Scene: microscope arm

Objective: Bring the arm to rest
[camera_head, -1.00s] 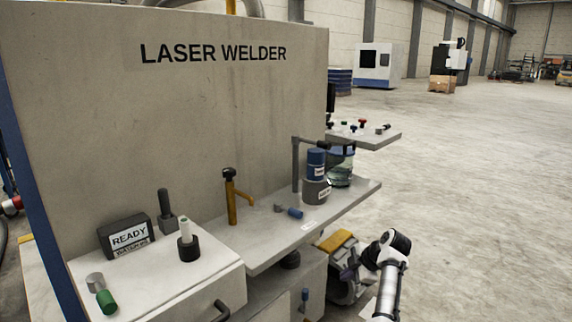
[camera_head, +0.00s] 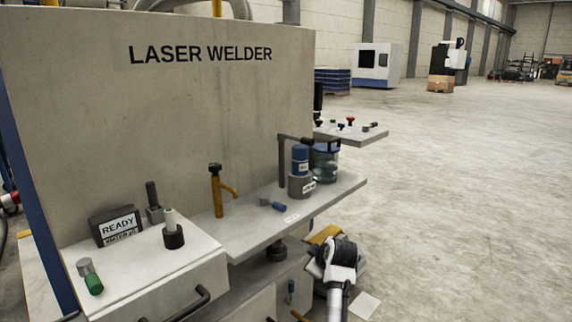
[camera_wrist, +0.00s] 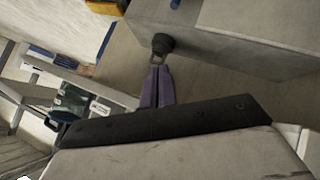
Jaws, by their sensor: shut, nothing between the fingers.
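My arm (camera_head: 340,262) stands at the lower right of the head view, beside the front of the laser welder (camera_head: 190,120). My gripper is hidden there behind my own wrist. In the wrist view my gripper (camera_wrist: 157,72) shows as two purple fingers, closed together and empty. Their tips point toward a dark round knob (camera_wrist: 163,43) on a grey block. The knob lies just beyond the tips in the picture; I cannot tell the gap in depth.
The welder's shelf (camera_head: 240,234) carries a yellow post (camera_head: 216,190), a blue canister (camera_head: 300,158) and a glass jar (camera_head: 325,163). A side shelf (camera_head: 365,137) holds small coloured knobs. A drawer handle (camera_head: 188,306) sticks out at the front. Open floor (camera_head: 470,210) lies to the right.

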